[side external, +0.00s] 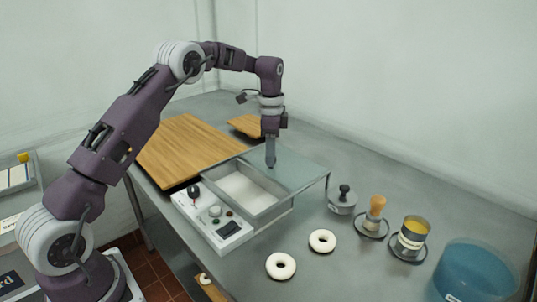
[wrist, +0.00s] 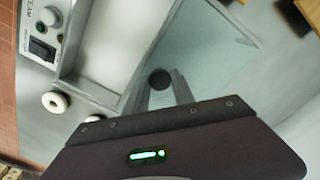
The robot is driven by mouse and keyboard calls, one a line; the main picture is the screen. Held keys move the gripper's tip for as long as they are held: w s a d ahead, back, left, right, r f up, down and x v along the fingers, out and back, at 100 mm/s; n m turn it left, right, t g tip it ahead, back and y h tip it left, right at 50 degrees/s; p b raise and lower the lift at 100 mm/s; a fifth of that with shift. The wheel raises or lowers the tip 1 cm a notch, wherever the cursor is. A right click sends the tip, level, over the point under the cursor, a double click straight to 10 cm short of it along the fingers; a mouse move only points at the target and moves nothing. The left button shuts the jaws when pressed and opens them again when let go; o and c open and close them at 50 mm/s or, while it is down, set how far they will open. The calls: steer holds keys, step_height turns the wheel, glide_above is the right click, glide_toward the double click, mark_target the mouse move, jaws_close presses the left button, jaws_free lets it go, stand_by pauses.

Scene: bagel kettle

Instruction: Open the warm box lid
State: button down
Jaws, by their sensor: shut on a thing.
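The warm box (side external: 222,229) is a pale metal box with a control panel on its near end, which also shows in the wrist view (wrist: 42,40). Its glassy lid (side external: 305,172) is flat and slid off toward the back right, so much of the pale interior is uncovered. The lid fills the middle of the wrist view (wrist: 215,48). My gripper (side external: 270,163) points down and is shut on the lid's dark round knob (wrist: 160,79). In the side view my fingers hide the knob.
Two pale bagels (side external: 281,275) lie in front of the box. A wooden board (side external: 185,145) lies behind left.

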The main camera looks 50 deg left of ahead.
steer(key=c, duration=1.1)
jaws_free()
steer(key=shift+o, duration=0.2)
step_height(320, 180, up, 7)
steer(key=shift+r, duration=0.1)
steer(key=s+d+r+n+t, duration=0.2)
steer(key=s+d+r, duration=0.3)
steer(key=s+r, duration=0.3)
steer(key=s+d+r+n+t, duration=0.1)
steer(key=s+d+r+n, duration=0.2)
steer(key=s+d+r, duration=0.5)
steer(key=s+f+n+t, duration=0.1)
steer(key=s+f, duration=0.2)
steer(key=s, duration=0.4)
steer(key=s+f+n, duration=0.1)
steer(key=s+f, duration=0.2)
steer(key=s, duration=0.3)
steer(key=s+d+f+n+t, duration=0.1)
steer(key=s+f+n, duration=0.1)
steer(key=s, duration=0.5)
steer(key=shift+s+f+t, duration=0.3)
steer(key=shift+s+f, duration=0.05)
steer(key=shift+f, duration=0.1)
